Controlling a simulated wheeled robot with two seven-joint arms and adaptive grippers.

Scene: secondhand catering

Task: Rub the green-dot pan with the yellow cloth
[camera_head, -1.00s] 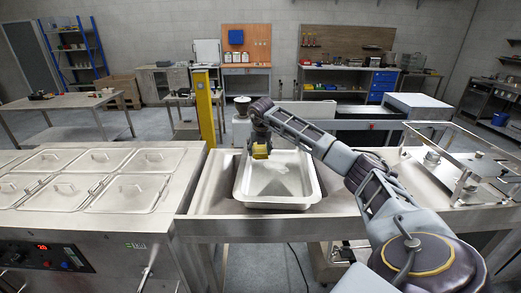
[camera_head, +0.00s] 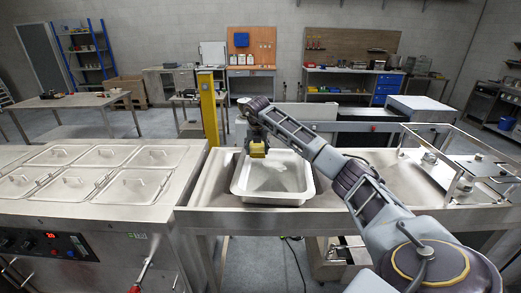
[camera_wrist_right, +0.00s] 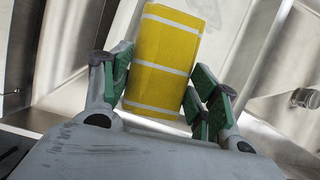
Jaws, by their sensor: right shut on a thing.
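The yellow cloth (camera_wrist_right: 163,60) is a folded pad with white stripes. My right gripper (camera_head: 256,142) is shut on it; in the right wrist view the green-padded fingers (camera_wrist_right: 158,92) press it from both sides. In the head view the cloth (camera_head: 258,151) is over the back-left part of a deep rectangular metal pan (camera_head: 309,188). Whether it touches the pan is not clear. A whitish smear (camera_head: 274,179) shows inside the pan. No green dot can be made out on it. My left gripper is not in view.
The pan sits on a steel counter (camera_head: 345,200). Left of it is a unit with several lidded wells (camera_head: 130,187) and a control panel. To the right stands a metal frame (camera_head: 455,165). A yellow post (camera_head: 208,108) stands behind.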

